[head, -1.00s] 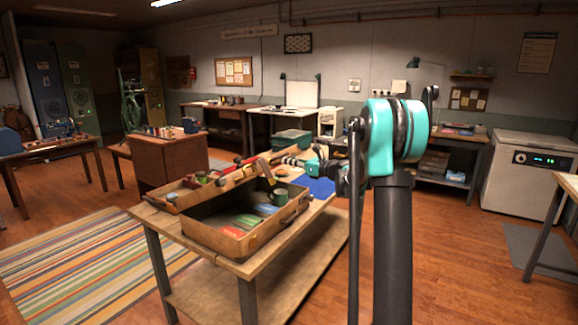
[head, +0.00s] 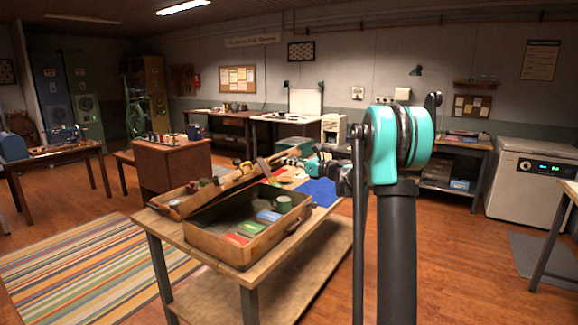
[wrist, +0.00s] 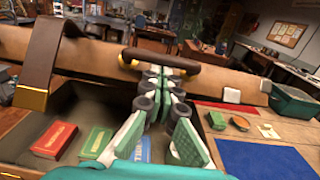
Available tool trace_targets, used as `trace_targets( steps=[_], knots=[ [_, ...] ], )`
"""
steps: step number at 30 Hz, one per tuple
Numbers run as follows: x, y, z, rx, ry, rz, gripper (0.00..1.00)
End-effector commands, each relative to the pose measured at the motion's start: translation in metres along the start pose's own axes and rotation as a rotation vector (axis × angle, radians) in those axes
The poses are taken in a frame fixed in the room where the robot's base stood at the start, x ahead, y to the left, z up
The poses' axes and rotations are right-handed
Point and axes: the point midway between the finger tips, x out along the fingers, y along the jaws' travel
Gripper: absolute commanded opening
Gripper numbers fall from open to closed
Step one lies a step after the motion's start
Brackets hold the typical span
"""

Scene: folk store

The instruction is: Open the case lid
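The brown case (head: 222,243) stands on the wooden table, its lid (head: 225,196) tilted partly up over the back. A red book (wrist: 54,140), a green book (wrist: 97,142) and a blue book (wrist: 144,149) lie inside. In the wrist view the lid (wrist: 90,68) crosses the picture, with a dark handle (wrist: 207,66) at its edge. My gripper (wrist: 166,74) reaches over the case, its fingertips close together at the handle. Whether they touch or hold it I cannot tell. In the head view my arm partly hides the gripper (head: 300,162).
A green mug (head: 283,204) stands at the case's right side. A blue mat (head: 320,192) and a dark green box (wrist: 296,106) are to the right on the table. A wooden cabinet (head: 172,168) stands behind. Floor is clear in front.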

Motion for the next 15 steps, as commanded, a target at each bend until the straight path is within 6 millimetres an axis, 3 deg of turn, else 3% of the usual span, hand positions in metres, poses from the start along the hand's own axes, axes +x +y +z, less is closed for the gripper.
trace_targets(
  steps=[15],
  knots=[
    [0.0054,-0.0001,0.0072,0.000,0.000,0.000,0.00]
  ],
)
